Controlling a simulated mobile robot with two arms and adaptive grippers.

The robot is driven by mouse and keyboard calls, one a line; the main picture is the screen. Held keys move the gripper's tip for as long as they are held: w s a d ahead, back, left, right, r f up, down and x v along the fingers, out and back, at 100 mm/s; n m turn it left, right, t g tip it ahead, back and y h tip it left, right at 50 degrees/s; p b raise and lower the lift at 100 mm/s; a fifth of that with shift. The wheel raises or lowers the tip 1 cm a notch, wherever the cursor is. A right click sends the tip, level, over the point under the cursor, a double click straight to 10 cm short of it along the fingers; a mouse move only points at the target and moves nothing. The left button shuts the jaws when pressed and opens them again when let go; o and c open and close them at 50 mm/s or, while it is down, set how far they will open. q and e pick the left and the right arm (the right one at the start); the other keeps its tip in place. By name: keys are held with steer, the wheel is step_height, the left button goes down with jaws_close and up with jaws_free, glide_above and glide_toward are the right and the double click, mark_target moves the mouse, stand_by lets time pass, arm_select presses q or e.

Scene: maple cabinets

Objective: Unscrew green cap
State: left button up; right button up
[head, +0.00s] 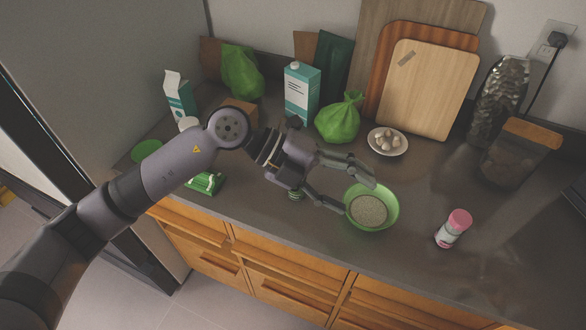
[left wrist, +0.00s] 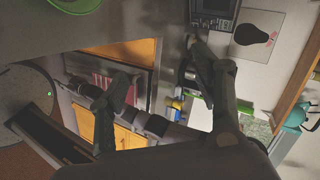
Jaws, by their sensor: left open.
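My left gripper (head: 357,195) reaches in from the left over the counter. In the left wrist view the open fingers (left wrist: 158,72) frame distant cabinets and no cap shows. My right gripper is not seen.
The green bowl (head: 384,190) holds grainy contents. A plate (head: 373,148), green bag (head: 340,118), cartons (head: 301,95) and cutting boards (head: 430,90) stand behind. The front counter right of the shaker is clear.

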arm_select(q)
step_height(320, 180, up, 13)
steer(key=w+n+t+h, duration=0.2)
steer(key=n+t+h, duration=0.5)
steer(key=h, duration=0.2)
steer(key=w+a+f+n+t+y, duration=0.2)
steer(key=w+a+n+t+y, duration=0.2)
steer(key=a+n+t+y, duration=0.5)
steer(key=w+a+f+n+t+y, duration=0.2)
steer(key=w+a+n+t+y, duration=0.25)
steer(key=n+t, duration=0.4)
steer(key=s+a+f+n+g+y, duration=0.25)
steer(key=a+f+n+y, duration=0.2)
steer(key=f, duration=0.35)
steer(key=s+a+f+n+g+y, duration=0.1)
steer(key=a+f+n+g+y, duration=0.25)
steer(key=a+f, duration=0.3)
steer(key=s+a+f+g, duration=0.1)
steer(key=s+f+g, duration=0.3)
steer(key=f, duration=0.5)
steer(key=s+a+f+g, duration=0.2)
steer(key=s+f+g, duration=0.3)
steer(key=s+f, duration=0.4)
steer(key=shift+f+n+b, duration=0.15)
steer(key=shift+n+b, duration=0.3)
steer(key=shift+a, duration=0.1)
steer(key=shift+c, duration=0.4)
